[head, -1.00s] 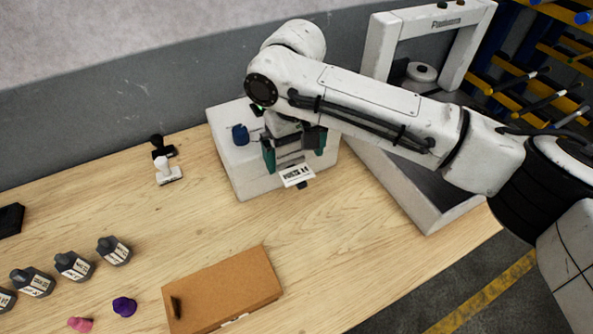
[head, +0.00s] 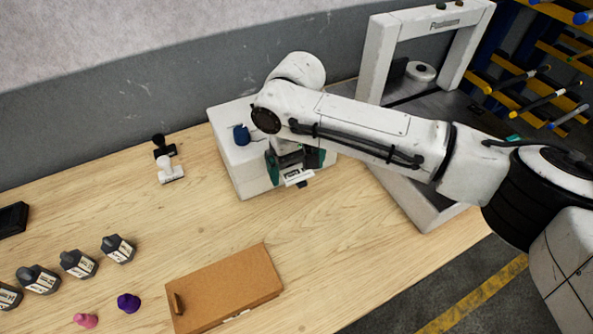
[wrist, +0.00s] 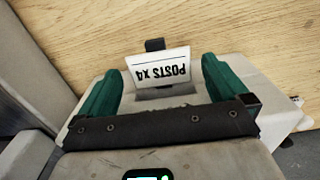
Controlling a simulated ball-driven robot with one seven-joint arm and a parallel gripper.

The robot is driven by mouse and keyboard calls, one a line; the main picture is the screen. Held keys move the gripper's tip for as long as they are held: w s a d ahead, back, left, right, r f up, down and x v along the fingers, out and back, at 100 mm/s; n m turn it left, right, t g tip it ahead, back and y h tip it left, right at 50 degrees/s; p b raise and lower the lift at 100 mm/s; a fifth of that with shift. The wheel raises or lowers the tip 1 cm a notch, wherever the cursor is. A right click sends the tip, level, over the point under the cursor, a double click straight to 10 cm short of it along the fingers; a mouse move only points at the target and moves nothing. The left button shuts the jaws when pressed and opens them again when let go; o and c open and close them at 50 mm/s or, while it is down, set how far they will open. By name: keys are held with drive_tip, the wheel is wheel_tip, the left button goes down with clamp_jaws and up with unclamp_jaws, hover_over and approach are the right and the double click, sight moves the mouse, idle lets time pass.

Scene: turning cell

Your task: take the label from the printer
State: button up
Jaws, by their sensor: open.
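The label (head: 297,177) is a small white card that sticks out of the front of the white printer (head: 238,172). In the wrist view the label (wrist: 160,68) reads "POSTS X4", upside down, with a dark tab behind it. My gripper (head: 294,170) is at the printer's front, just above the label. In the wrist view my gripper (wrist: 163,85) is open, with one green finger on each side of the label and gaps between. My arm hides part of the printer's top and right side.
A brown box (head: 228,290) lies in front. Several dark bottles (head: 118,249) stand at left. A white-framed machine (head: 377,55) stands at right. The table between printer and box is clear.

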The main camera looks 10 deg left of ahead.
drive_tip(key=shift+f, duration=0.1)
drive_tip(key=shift+c, duration=0.3)
drive_tip(key=c, duration=1)
